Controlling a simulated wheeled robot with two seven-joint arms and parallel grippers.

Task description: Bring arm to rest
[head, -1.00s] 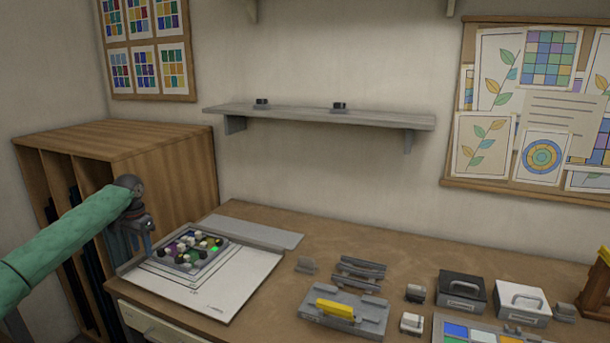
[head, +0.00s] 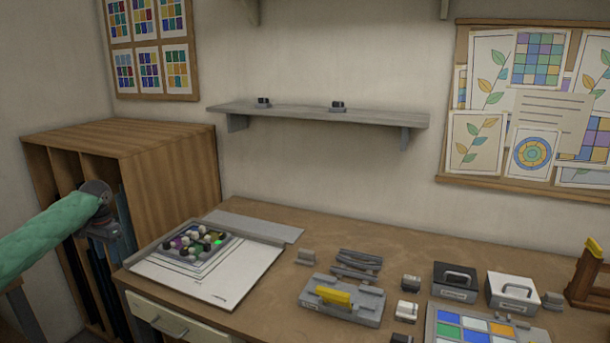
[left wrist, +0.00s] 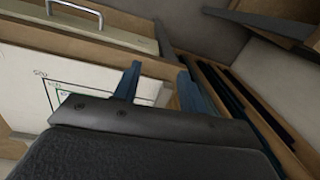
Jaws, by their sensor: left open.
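My left arm comes in from the left in a green sleeve. My left gripper (head: 113,240) is in front of the wooden rack at the left, beside and apart from the workbench's left end. In the left wrist view its two blue fingers (left wrist: 155,85) stand apart with nothing between them. Behind them show part of the white drawing board and a drawer. My right gripper is in neither view.
The workbench (head: 250,310) holds a white drawing board (head: 165,268) with a tray of colored pieces (head: 190,247). A yellow-handled tool (head: 333,296), a black box (head: 455,282) and a white box (head: 513,292) stand farther right. The wooden rack (head: 170,175) has open slots.

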